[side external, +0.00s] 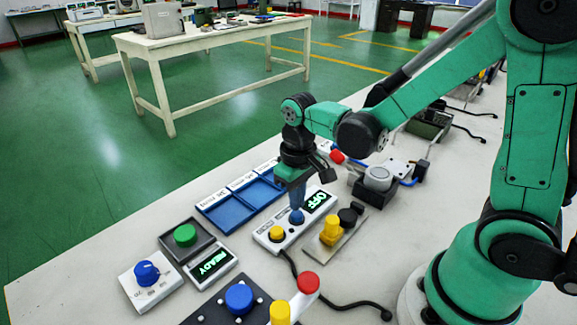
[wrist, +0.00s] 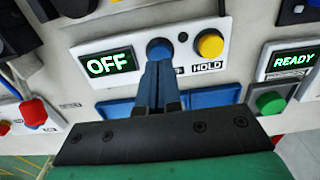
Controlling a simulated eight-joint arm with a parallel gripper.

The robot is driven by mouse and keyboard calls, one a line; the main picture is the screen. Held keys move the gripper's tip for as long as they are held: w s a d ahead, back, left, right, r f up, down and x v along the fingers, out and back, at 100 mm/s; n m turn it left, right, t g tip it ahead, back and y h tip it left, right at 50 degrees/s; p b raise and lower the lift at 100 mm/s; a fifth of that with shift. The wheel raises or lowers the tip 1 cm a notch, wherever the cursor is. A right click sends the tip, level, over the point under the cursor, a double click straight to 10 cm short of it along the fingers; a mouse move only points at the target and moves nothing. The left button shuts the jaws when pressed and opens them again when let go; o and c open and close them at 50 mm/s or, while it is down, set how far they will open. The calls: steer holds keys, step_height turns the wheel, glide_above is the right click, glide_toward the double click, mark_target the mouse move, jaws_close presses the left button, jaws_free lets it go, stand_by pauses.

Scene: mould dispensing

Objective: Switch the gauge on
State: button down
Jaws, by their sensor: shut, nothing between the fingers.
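The gauge (side external: 264,241) is a white box on the bench. Its display (side external: 320,199) reads OFF in green, and the wrist view shows the same display (wrist: 109,62). Next to the display is a blue round button (wrist: 159,47), then a yellow button (wrist: 210,45) marked HOLD. My gripper (side external: 297,211) points down over the blue button with its fingers shut together and empty. In the wrist view the fingertips (wrist: 158,68) overlap the button's near edge. I cannot tell whether they touch it.
A blue tray (side external: 226,215) lies behind the gauge. A READY display box (side external: 212,266) and a green button (side external: 185,235) stand to its left. A yellow-and-black fixture (side external: 332,232) sits close on the right. A blue knob box (side external: 147,275) is at far left. A black cable runs in front.

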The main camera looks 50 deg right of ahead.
mark_target(297, 213)
steer(key=shift+f, duration=0.95)
step_height(297, 213, up, 12)
steer(key=shift+f, duration=0.2)
stand_by(0.9)
stand_by(0.5)
steer(key=s+t, duration=0.1)
steer(key=t, duration=0.3)
steer(key=s+t, duration=0.1)
steer(key=t, duration=0.2)
steer(key=shift+s+d+f, duration=0.2)
steer(key=shift+s+f, duration=0.1)
steer(key=shift+s, duration=0.05)
